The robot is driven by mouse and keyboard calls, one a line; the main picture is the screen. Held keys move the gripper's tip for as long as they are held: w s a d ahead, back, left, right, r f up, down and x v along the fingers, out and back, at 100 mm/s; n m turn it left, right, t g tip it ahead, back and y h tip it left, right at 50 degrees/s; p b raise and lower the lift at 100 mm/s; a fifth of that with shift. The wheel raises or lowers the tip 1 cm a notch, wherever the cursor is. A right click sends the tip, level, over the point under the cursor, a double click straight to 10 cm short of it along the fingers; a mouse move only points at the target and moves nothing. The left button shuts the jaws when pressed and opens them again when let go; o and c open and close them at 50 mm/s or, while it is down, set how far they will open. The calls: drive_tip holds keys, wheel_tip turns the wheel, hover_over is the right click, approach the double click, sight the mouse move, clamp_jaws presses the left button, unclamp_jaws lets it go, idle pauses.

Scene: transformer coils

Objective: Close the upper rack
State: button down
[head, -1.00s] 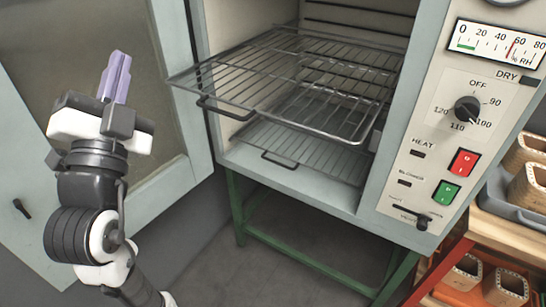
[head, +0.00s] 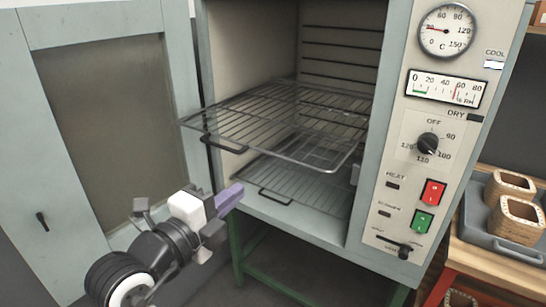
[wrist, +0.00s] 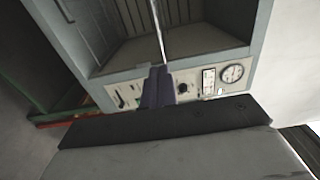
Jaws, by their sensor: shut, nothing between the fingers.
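The upper rack (head: 275,125) is a wire shelf in the oven. It is pulled far out, and its front edge and handle stick out past the doorway on the left. My gripper (head: 232,194) is shut and empty, with its purple fingers together. In the head view it is below and in front of the rack, pointing right toward the oven. In the wrist view the fingers (wrist: 158,85) point at the oven opening, and a thin bright bar lies just beyond the tips. I cannot tell whether they touch it.
The oven door (head: 110,130) stands wide open on the left. A lower rack (head: 305,188) with its own handle lies below the upper one. The control panel (head: 425,170) is on the right. A grey tray (head: 515,250) with wooden coil forms stands at far right.

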sight(320, 125)
drive_tip(key=p+x, duration=0.6)
drive_tip(key=x, duration=0.6)
drive_tip(key=shift+w+d, duration=0.25)
drive_tip(key=b+x, duration=0.6)
drive_tip(key=x, duration=1.6)
drive_tip(key=shift+d, duration=0.1)
drive_tip(key=shift+w+d, duration=0.15)
drive_tip(key=shift+w, duration=0.15)
drive_tip(key=shift+r, duration=0.1)
drive_tip(key=shift+w+r, duration=0.1)
drive_tip(key=shift+r, duration=0.1)
drive_tip(key=shift+r, duration=0.1)
